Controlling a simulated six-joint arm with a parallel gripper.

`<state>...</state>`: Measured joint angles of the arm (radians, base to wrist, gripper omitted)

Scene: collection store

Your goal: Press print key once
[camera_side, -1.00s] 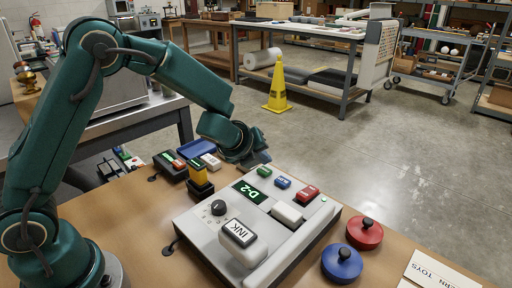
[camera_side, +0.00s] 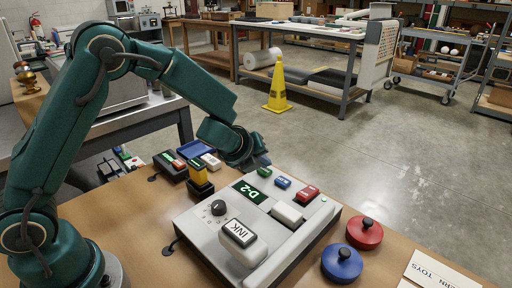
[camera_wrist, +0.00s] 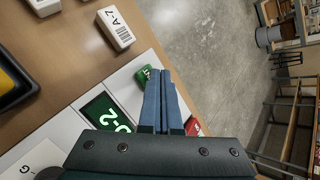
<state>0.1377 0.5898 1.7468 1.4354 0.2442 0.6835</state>
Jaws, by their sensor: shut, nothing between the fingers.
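The grey labelling console (camera_side: 196,235) lies on the table in the side view. It has a dark display (camera_side: 249,192) reading D-2 and a row of green (camera_side: 264,172), blue (camera_side: 283,182) and red (camera_side: 307,192) keys. Their lettering is too small to read, so I cannot tell which is the print key. My gripper (camera_side: 257,163) is shut and empty at the console's far edge, close to the green key. In the wrist view its fingertips (camera_wrist: 164,72) appear just beside the green key (camera_wrist: 147,74); contact cannot be told. The blue key is hidden there behind the fingers.
A dial (camera_side: 218,208) and an INK block (camera_side: 240,234) are on the console. Red (camera_side: 365,233) and blue (camera_side: 342,263) round knobbed pieces stand to its right. A yellow-and-black stamp (camera_side: 198,178) and a blue tray (camera_side: 196,149) are on the left.

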